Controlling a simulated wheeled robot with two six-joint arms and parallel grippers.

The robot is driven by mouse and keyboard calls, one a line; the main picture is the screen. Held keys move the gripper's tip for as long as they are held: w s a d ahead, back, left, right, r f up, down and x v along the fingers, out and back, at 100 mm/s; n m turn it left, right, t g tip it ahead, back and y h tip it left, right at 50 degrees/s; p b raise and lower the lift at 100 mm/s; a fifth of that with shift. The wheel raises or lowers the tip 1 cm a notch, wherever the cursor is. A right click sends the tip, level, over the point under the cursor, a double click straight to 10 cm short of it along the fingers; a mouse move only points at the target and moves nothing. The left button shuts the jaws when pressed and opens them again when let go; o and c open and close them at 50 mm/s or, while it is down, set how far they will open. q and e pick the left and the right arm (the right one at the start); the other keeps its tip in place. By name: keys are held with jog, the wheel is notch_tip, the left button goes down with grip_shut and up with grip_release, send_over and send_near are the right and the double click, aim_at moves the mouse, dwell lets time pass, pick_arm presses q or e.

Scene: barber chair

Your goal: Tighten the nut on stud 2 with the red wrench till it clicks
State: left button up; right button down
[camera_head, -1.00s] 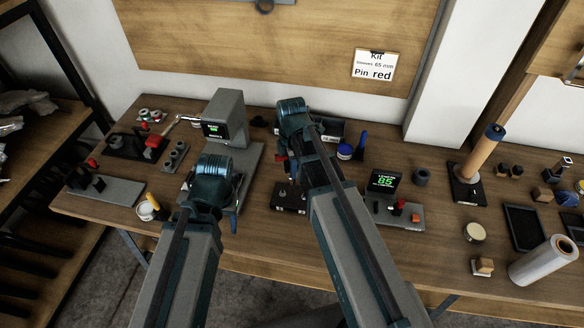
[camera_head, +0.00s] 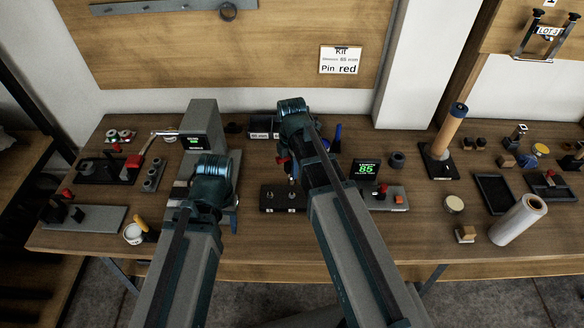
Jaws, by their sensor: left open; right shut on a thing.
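My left gripper (camera_head: 210,214) is open at the bench's front, left of the block, in front of a grey machine.
The grey machine (camera_head: 202,122) with a small screen stands behind my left gripper. A display reading 85 (camera_head: 366,170) is right of my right arm.

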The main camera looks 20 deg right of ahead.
aim_at(292, 180)
jog(key=shift+f+b, duration=2.85)
jog(key=shift+f, duration=0.15)
jog(key=shift+f+b, duration=0.75)
jog(key=m, duration=0.4)
jog(key=shift+m, duration=0.3)
jog(key=m, duration=0.4)
jog(key=shift+m, duration=0.3)
jog(key=shift+m, duration=0.6)
jog(key=n, duration=0.3)
jog(key=shift+n, duration=0.3)
